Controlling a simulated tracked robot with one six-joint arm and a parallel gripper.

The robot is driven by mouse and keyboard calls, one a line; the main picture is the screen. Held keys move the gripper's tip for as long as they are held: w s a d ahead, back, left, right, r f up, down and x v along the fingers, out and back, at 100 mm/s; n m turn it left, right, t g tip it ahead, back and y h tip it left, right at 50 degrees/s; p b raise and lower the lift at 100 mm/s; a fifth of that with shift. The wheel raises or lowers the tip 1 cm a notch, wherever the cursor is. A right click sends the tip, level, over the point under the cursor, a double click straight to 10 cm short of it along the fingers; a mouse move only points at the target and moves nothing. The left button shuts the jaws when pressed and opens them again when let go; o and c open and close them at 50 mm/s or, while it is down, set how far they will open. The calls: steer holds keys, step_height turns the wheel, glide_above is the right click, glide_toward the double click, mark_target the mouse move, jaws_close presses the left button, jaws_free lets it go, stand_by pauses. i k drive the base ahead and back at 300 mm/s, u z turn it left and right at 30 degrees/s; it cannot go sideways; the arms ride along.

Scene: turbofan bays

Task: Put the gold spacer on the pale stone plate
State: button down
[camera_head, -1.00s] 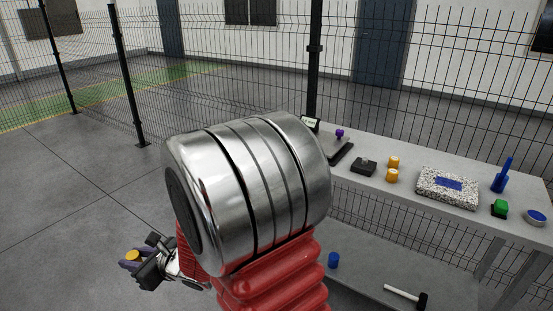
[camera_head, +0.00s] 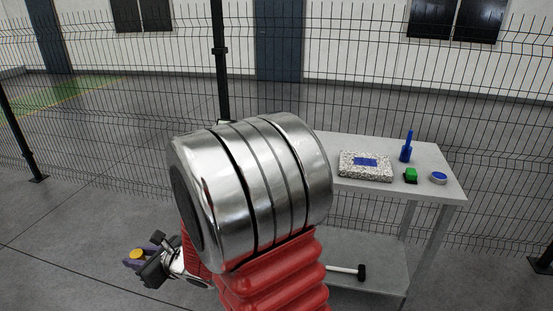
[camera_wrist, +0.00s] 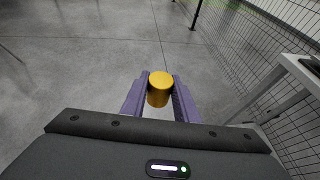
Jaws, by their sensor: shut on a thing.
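My gripper (camera_wrist: 160,97) is shut on the gold spacer (camera_wrist: 159,84), a short gold cylinder between its two purple fingers in the wrist view. In the head view my gripper (camera_head: 137,259) is at the lower left, out over the floor, with the gold spacer (camera_head: 135,254) at its tip. The pale stone plate (camera_head: 345,171) is a speckled slab with a blue patch (camera_head: 366,162) on top. It lies on the bench to the right, well apart from my gripper. My arm hides the left part of the bench.
A hammer (camera_head: 347,269) lies on the lower shelf. A wire fence (camera_head: 480,120) runs behind. The floor at left is clear.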

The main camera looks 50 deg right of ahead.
mark_target(356, 161)
steer(key=u, duration=0.45)
steer(key=i, duration=0.15)
steer(key=z, duration=2.2)
steer(key=i, duration=0.35)
steer(key=z, duration=0.3)
